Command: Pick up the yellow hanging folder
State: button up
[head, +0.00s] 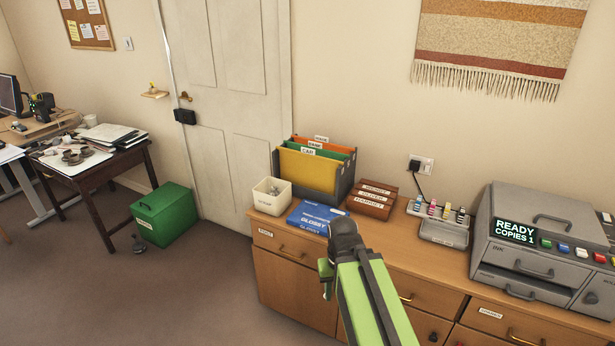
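The yellow hanging folder (307,171) stands upright at the front of a dark grey file box (346,178) on the wooden cabinet. A green folder and an orange folder stand behind it, each with a white tab. My gripper (326,277) shows only in part, as a green piece left of my green arm, in front of the cabinet. It is nearer to me and lower than the folder, and apart from it. My arm hides most of it, so its fingers are unclear.
A cream pot (272,196) and a blue pack (314,217) lie before the file box. A brown labelled box (373,199) stands right of it, then a grey marker tray (442,232) and a grey copier (545,245).

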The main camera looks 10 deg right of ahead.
aim_at(302, 168)
jog(key=u, duration=0.4)
jog(key=i, duration=1.15)
jog(key=u, duration=0.65)
jog(key=i, duration=0.8)
jog(key=u, duration=0.2)
